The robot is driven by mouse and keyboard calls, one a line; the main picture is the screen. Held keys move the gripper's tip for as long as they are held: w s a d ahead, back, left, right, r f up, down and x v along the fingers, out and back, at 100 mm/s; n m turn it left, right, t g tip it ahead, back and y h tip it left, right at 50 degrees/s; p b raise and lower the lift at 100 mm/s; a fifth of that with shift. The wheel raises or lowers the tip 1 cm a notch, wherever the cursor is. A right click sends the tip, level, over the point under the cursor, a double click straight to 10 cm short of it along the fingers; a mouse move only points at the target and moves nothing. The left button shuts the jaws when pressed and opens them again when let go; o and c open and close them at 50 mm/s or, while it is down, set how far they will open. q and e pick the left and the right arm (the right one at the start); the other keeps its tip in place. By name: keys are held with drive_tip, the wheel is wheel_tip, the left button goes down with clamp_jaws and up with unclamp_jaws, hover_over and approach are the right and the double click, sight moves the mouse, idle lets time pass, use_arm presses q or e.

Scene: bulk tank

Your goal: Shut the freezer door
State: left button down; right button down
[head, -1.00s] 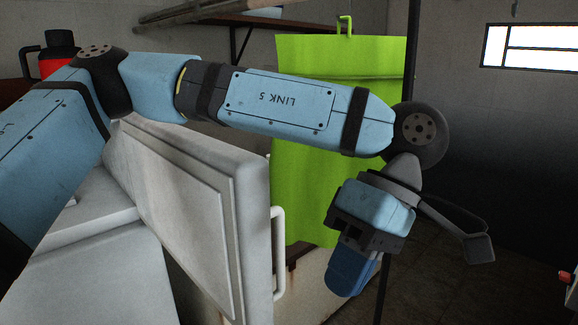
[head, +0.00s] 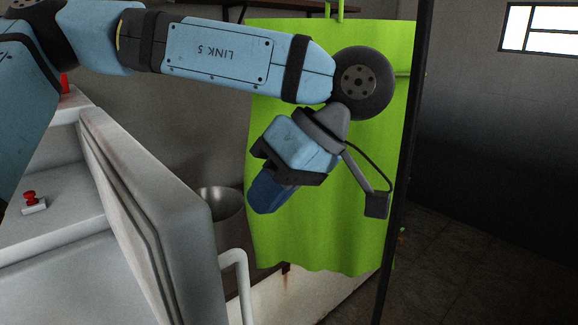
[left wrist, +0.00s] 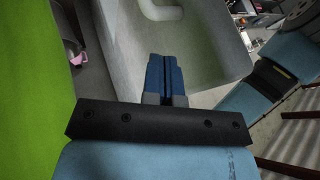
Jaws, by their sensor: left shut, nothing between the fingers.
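The grey-white freezer door (head: 150,205) stands open at the left of the head view, swung out from the pale freezer body (head: 40,285). Its white bar handle (head: 240,280) is on the outer face, near the bottom of the view. My left gripper (head: 262,195) is shut and empty, to the right of the door's edge and above the handle, apart from both in the head view. In the left wrist view the closed blue fingers (left wrist: 166,78) point toward a pale panel with a handle-like loop (left wrist: 160,8). My right gripper is not in view.
A bright green apron-like sheet (head: 320,150) hangs right behind my left gripper. A dark upright post (head: 398,160) stands at its right. A metal bowl (head: 218,203) sits behind the door. A small red-knobbed fitting (head: 32,202) is on the freezer. Floor at right looks clear.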

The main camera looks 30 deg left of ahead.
use_arm(q)
drive_tip(key=s+a, duration=0.1)
drive_tip(key=s+a+f, duration=0.1)
drive_tip(key=s, duration=0.1)
drive_tip(key=s+a+f+p, duration=0.1)
drive_tip(key=shift+s, duration=0.3)
drive_tip(key=shift+w+f, duration=0.1)
drive_tip(key=shift+s, duration=0.25)
